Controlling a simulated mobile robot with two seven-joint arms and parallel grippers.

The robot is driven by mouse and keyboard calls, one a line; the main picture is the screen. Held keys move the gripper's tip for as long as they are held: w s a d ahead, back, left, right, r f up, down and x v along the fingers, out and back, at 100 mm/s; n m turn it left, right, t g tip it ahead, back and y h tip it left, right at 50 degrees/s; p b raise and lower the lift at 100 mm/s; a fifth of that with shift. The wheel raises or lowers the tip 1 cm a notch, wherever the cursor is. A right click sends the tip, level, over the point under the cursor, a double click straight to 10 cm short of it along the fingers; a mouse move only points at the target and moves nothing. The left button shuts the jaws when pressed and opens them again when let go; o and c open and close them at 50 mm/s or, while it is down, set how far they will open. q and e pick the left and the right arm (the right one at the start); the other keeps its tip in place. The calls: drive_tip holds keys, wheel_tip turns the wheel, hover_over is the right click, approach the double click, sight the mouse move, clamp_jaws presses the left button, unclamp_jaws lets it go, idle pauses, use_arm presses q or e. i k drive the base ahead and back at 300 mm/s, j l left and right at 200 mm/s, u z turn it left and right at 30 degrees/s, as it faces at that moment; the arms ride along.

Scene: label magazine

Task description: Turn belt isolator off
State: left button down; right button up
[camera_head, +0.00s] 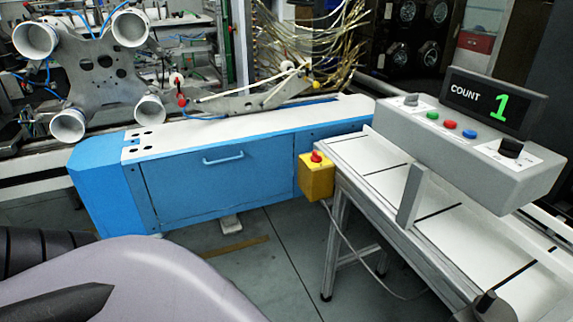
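A grey control box (465,150) stands over the white conveyor (440,215) at the right. A black rotary knob (511,147) sits on a white label plate at its right end. A smaller grey knob (411,100) sits at its left end. Green, red and blue buttons lie between them. No lettering on the plates is readable, so I cannot tell which knob is the belt isolator or how it is set. Another dark knob-like part (487,303) shows at the conveyor's near edge. Neither gripper can be made out; large grey-purple and black parts of mine fill the lower left.
A display (493,102) on the control box reads COUNT 1. A yellow box (316,178) with a red button hangs at the conveyor's far end. A blue cabinet (220,178) stands behind at the left. Bare floor lies between cabinet and conveyor.

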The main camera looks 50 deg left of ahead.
sight(316, 158)
drive_tip(key=u, duration=1.3)
drive_tip(key=z, duration=0.2)
drive_tip(key=i+j+z, duration=0.2)
drive_tip(key=z, duration=0.2)
drive_tip(key=i+j+z, duration=0.2)
drive_tip(key=z, duration=0.2)
drive_tip(key=i+j+z, duration=0.1)
drive_tip(key=j, duration=0.25)
drive_tip(key=i+j+z, duration=0.15)
drive_tip(key=j, duration=0.25)
drive_tip(key=i+j, duration=0.15)
drive_tip(key=j, duration=0.2)
drive_tip(key=i+j, duration=0.2)
drive_tip(key=j, duration=0.15)
drive_tip(key=i+j, duration=0.15)
drive_tip(key=j, duration=0.2)
